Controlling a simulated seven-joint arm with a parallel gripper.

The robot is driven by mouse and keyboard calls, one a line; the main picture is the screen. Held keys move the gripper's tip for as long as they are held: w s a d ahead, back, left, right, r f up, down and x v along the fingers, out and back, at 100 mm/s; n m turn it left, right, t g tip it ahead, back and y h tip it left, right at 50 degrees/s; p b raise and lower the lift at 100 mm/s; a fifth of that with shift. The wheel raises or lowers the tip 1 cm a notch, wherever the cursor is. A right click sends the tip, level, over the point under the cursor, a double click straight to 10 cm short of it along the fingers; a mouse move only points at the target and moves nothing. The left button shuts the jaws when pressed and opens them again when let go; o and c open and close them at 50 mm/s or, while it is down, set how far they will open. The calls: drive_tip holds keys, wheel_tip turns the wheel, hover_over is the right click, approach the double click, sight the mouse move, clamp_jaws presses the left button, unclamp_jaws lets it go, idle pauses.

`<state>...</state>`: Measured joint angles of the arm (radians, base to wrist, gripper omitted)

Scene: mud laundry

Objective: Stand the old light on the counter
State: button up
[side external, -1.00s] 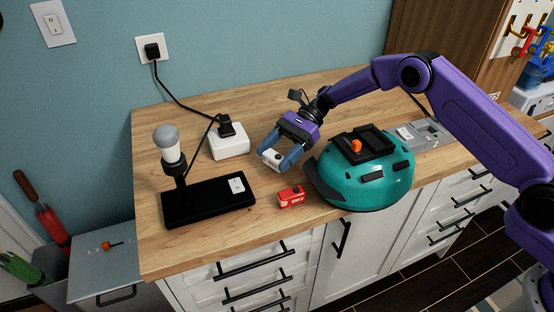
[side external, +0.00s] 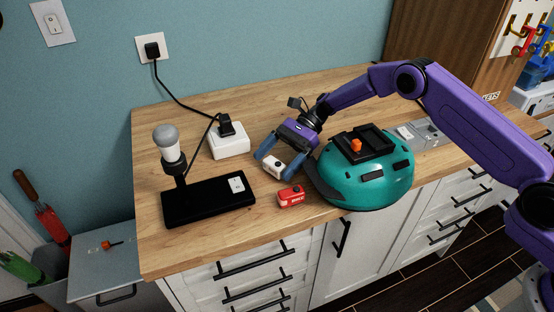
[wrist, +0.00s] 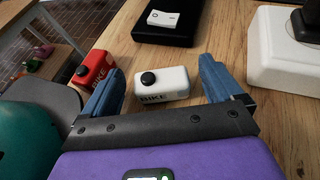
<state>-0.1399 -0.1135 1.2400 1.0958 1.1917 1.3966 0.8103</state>
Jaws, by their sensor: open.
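A small white light (side external: 274,167) with a black button rests on the wooden counter (side external: 300,95). In the wrist view the white light (wrist: 161,85) shows lettering reading BIKE on its side and the button facing up. My gripper (side external: 273,163) is open, with one blue finger on each side of the white light; in the wrist view there are gaps between the fingers and it. A similar red light (side external: 291,196) stands just in front, left of the white one in the wrist view (wrist: 94,72). I cannot tell which is the old light.
A teal helmet (side external: 368,185) with a black mount sits close to the right of my gripper. A black base (side external: 208,202) with a lamp (side external: 166,143) stands left. A white charger block (side external: 229,141) with cables lies behind. The counter's front edge is near the red light.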

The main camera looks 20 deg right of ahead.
drive_tip(key=v, duration=1.2)
drive_tip(key=shift+w, duration=0.1)
drive_tip(key=s+a+r+n+g+h, duration=0.1)
drive_tip(key=s+a+r+g+h, duration=0.1)
drive_tip(key=s+a+r, duration=0.4)
drive_tip(key=s+d+r+n+h, duration=0.25)
drive_tip(key=s+n+h, duration=0.35)
drive_tip(key=s, duration=0.8)
drive_tip(key=s+d+n+t+h, duration=0.4)
drive_tip(key=s+d+n+t, duration=0.3)
drive_tip(key=s+d+n, duration=1.2)
drive_tip(key=s, duration=0.3)
drive_tip(key=shift+f, duration=0.4)
